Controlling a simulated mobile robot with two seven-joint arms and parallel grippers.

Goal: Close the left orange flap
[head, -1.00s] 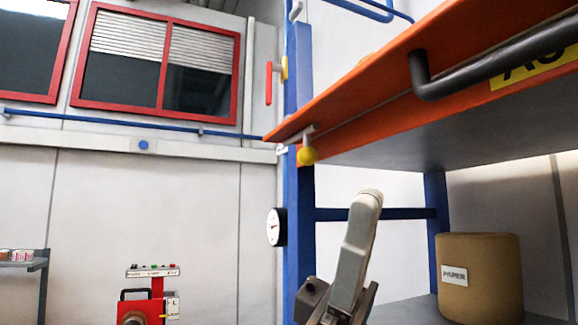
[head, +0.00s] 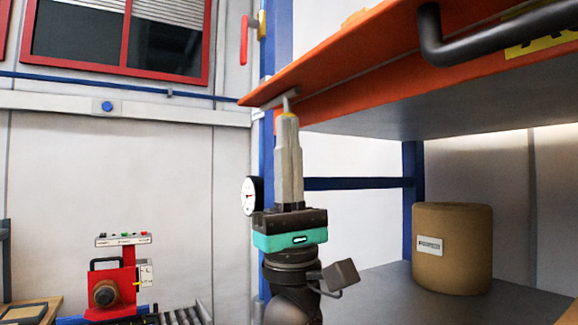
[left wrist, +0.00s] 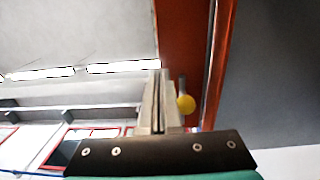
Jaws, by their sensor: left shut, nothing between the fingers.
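The orange flap (head: 335,68) runs across the upper right of the head view as a slanting panel above a shelf bay. It also shows in the left wrist view (left wrist: 183,45) as a strip above the fingers. A pale peg with a yellow knob hangs from its near left end. The yellow knob (left wrist: 185,104) is just right of my left fingers in the left wrist view; in the head view the fingertips mostly hide it. My left gripper (head: 288,118) points straight up, shut and empty, beneath the flap's left end. I cannot tell whether it touches the knob. My right gripper is not in view.
A blue post (head: 267,150) with a round gauge (head: 249,196) stands left of my gripper. A black bar handle (head: 480,42) juts out at upper right. A brown paper roll (head: 455,265) stands on the grey shelf. A red machine (head: 112,290) is at lower left.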

